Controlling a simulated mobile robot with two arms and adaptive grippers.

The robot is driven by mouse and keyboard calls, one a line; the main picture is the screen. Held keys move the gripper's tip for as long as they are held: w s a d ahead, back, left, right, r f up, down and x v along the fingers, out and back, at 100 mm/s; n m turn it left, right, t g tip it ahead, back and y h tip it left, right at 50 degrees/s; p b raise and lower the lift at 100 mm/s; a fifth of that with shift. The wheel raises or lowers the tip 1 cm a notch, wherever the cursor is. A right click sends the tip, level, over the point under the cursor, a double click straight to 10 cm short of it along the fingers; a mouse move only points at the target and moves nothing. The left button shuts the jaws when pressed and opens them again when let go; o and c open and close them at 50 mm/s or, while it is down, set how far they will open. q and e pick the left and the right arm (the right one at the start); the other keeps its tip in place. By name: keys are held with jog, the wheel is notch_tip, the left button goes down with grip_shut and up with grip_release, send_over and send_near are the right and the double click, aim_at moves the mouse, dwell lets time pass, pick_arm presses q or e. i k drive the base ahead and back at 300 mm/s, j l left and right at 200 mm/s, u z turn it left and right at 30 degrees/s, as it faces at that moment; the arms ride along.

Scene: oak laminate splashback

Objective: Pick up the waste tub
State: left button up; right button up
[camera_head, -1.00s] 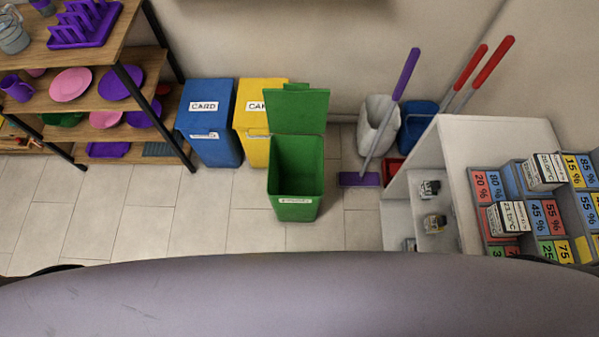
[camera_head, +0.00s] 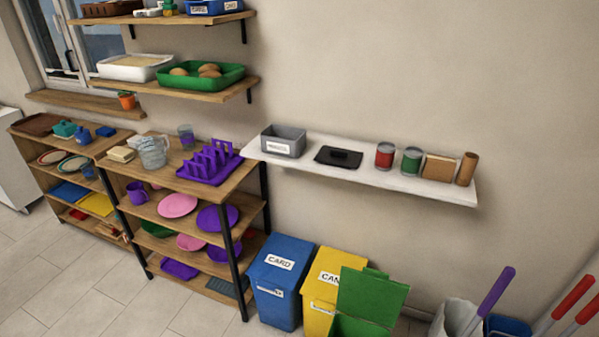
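A small grey open-topped tub (camera_head: 284,146) stands at the left end of the white wall shelf (camera_head: 425,188). It has a white label on its front, too small to read surely; it fits the waste tub best. Its inside looks empty from this angle. A black flat tray-like thing (camera_head: 338,156) lies to its right, apart from it. Neither of my grippers is in view.
Right of the tray, the shelf holds a red tin (camera_head: 385,156), a green tin (camera_head: 411,161), a brown block (camera_head: 438,168) and a brown cylinder (camera_head: 467,169). Below stand blue (camera_head: 281,285), yellow (camera_head: 318,318) and open green (camera_head: 370,298) bins. A wooden rack (camera_head: 170,210) stands left.

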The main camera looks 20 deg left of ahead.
aim_at(283, 140)
jog(key=j+z, duration=0.2)
jog(key=j, duration=0.7)
jog(key=j+z, duration=0.15)
jog(key=j, duration=0.7)
jog(key=j+z, duration=0.2)
jog(key=j, duration=0.7)
jog(key=k, duration=0.05)
